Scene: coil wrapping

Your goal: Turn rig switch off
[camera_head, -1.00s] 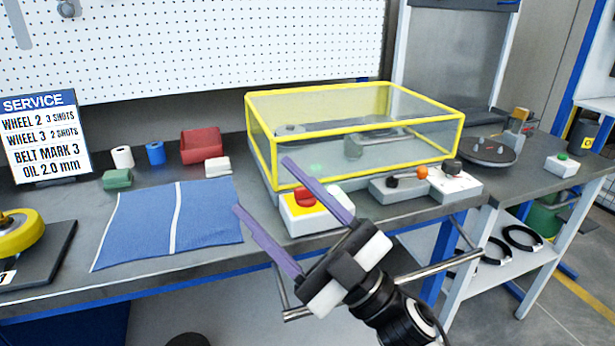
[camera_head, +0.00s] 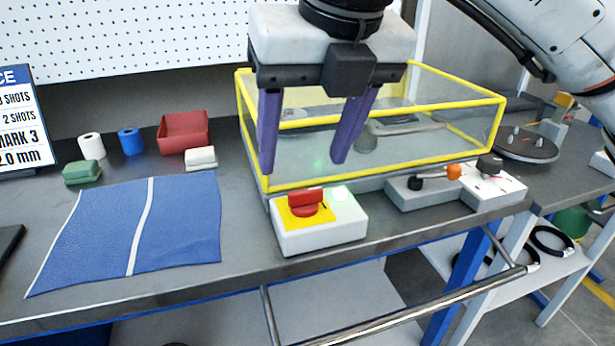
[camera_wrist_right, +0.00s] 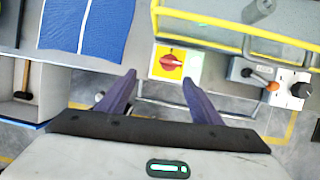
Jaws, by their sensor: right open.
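The rig switch is a red rotary knob (camera_head: 306,203) on a yellow plate, on a white box (camera_head: 325,235) at the bench's front edge. A green lamp (camera_head: 340,193) glows beside the knob. In the right wrist view the red knob (camera_wrist_right: 171,62) shows beyond the fingertips, nearer the right one. My right gripper (camera_head: 305,168) is open and empty, its purple fingers pointing down above and behind the switch box in the head view, apart from the knob. My left gripper is not in view.
A yellow-framed clear guard (camera_head: 385,165) stands right behind the switch. A grey box with an orange-tipped lever (camera_head: 436,176) and a white box with a black knob (camera_head: 490,166) sit to the right. A blue mat (camera_head: 180,225) lies left. A metal rail (camera_head: 440,310) runs along the front.

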